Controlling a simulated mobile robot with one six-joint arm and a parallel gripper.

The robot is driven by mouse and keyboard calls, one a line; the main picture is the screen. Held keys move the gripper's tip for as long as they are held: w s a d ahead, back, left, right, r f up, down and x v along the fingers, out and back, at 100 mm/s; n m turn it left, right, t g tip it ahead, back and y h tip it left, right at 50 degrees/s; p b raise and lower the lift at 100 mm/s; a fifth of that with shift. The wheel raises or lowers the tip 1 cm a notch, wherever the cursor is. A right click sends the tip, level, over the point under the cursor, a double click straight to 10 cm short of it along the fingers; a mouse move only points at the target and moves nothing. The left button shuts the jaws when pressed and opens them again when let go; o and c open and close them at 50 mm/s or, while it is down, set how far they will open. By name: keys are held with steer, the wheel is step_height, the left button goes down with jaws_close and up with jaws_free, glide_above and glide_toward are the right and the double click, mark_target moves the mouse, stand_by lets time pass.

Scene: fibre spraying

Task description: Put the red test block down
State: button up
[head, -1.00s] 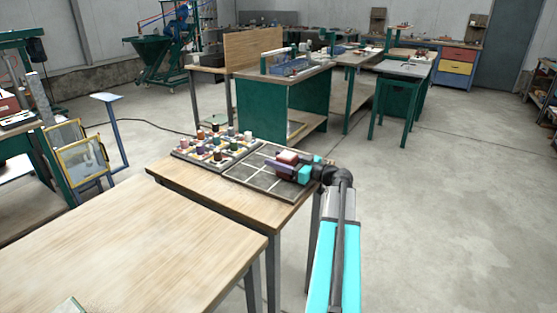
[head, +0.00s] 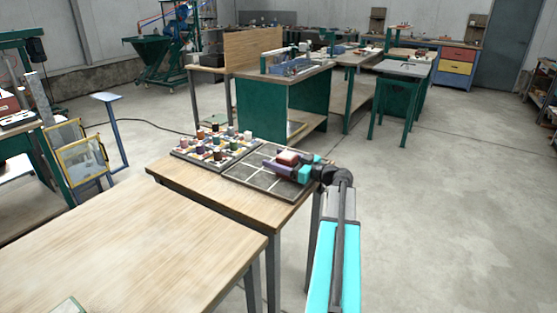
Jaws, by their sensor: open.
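The red test block (head: 288,157) is at the far right part of a dark tray with pale dividing lines (head: 250,182), on a wooden bench. It looks upright, with its pinkish top showing. My gripper (head: 287,164), dark with teal parts, reaches in from the right and is open around or right beside the block. The fingers partly hide the block's lower side. I cannot tell whether a finger still touches it, nor clearly see its contact with the tray.
A board with several coloured spools or pegs (head: 216,150) stands left of the tray. A larger bare wooden table (head: 140,245) is in front. Open concrete floor (head: 450,210) lies to the right.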

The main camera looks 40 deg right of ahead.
mark_target(294, 165)
steer(key=shift+s, duration=0.3)
steer(key=b+v, duration=0.2)
steer(key=v, duration=0.9)
steer(key=shift+s+d, duration=0.1)
steer(key=shift+s, duration=0.1)
steer(key=shift+f, duration=0.1)
